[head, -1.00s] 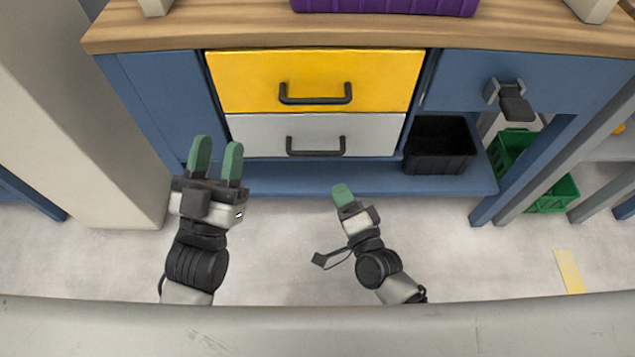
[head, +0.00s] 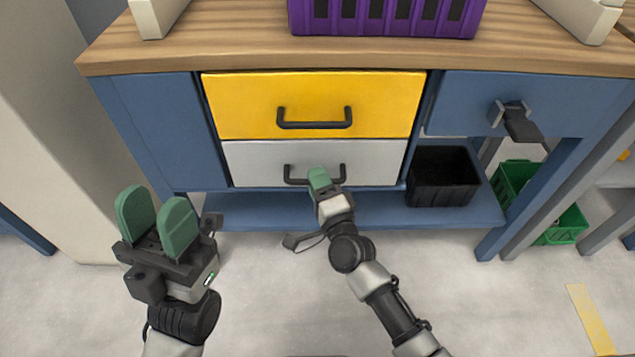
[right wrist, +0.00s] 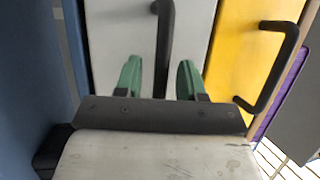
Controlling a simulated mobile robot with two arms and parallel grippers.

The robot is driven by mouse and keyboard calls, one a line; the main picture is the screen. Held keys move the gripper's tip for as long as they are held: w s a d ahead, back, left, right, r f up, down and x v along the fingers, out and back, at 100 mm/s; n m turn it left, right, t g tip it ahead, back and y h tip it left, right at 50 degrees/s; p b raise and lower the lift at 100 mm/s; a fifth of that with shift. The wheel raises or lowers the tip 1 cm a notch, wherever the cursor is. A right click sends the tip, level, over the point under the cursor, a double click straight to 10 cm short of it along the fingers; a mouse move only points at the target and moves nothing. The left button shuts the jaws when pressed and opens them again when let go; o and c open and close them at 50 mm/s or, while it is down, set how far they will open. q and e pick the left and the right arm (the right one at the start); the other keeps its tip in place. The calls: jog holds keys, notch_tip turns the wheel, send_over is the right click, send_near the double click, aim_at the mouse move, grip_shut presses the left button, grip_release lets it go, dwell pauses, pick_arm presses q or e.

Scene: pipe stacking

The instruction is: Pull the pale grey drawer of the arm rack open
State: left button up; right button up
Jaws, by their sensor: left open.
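The pale grey drawer (head: 255,163) is the lower of two drawers in the blue bench and looks shut. Its dark bar handle (head: 295,181) is partly hidden behind my right gripper (head: 319,178). In the right wrist view, the right gripper (right wrist: 159,78) is open. Its green fingers stand on either side of the handle (right wrist: 163,40), with gaps showing beside the bar. I cannot tell how deep the bar lies between them. My left gripper (head: 157,218) is open and empty, low at the left, apart from the bench.
The yellow drawer (head: 240,105) with its own handle (head: 315,125) sits just above. A black bin (head: 442,178) stands on the blue lower shelf, right of the drawer. A pale column (head: 60,150) rises at the left. The floor before the bench is clear.

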jog(key=shift+w, duration=0.15)
jog(key=shift+c, duration=0.4)
grip_shut()
